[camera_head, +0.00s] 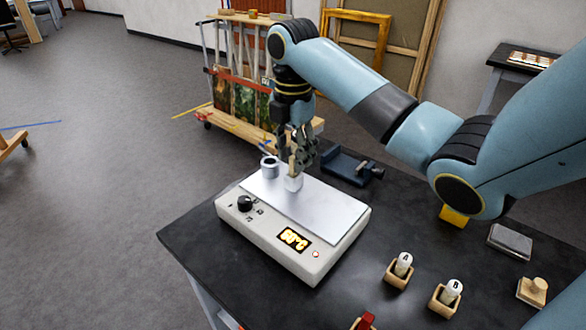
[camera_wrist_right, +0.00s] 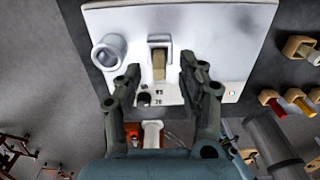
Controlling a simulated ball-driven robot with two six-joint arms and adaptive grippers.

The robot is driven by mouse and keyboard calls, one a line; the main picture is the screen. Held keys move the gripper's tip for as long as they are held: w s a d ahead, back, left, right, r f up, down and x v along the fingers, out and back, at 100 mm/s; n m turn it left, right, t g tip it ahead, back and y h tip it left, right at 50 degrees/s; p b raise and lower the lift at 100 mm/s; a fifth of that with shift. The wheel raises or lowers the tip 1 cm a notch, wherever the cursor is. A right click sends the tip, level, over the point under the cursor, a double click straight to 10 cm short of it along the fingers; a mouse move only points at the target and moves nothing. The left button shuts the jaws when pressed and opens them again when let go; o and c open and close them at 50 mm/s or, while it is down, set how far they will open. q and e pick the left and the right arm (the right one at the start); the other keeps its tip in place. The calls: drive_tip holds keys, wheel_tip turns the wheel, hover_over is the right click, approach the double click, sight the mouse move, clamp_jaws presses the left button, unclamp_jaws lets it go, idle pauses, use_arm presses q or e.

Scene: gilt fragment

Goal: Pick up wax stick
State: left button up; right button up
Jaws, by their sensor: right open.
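A tan stick (camera_wrist_right: 159,65), which looks like the wax stick, stands upright in a small white holder (camera_head: 293,183) on the plate of the hotplate (camera_head: 325,212). My right gripper (camera_head: 297,160) is directly above the holder, pointing down. In the right wrist view its two fingers are spread, one on each side of the stick, with gaps visible between. The fingers hide part of the stick in the head view. My left gripper does not show.
A grey metal cup (camera_head: 269,167) stands close beside the holder. A dark blue vise-like tool (camera_head: 350,167) lies behind the plate. Wooden holders with bottles A (camera_head: 403,264) and B (camera_head: 452,290) stand right of the hotplate. A grey block (camera_head: 510,242) lies farther right.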

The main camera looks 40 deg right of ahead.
drive_tip(key=shift+d+f, duration=0.1)
drive_tip(key=shift+f, duration=0.75)
clamp_jaws()
drive_tip(key=shift+r, duration=0.15)
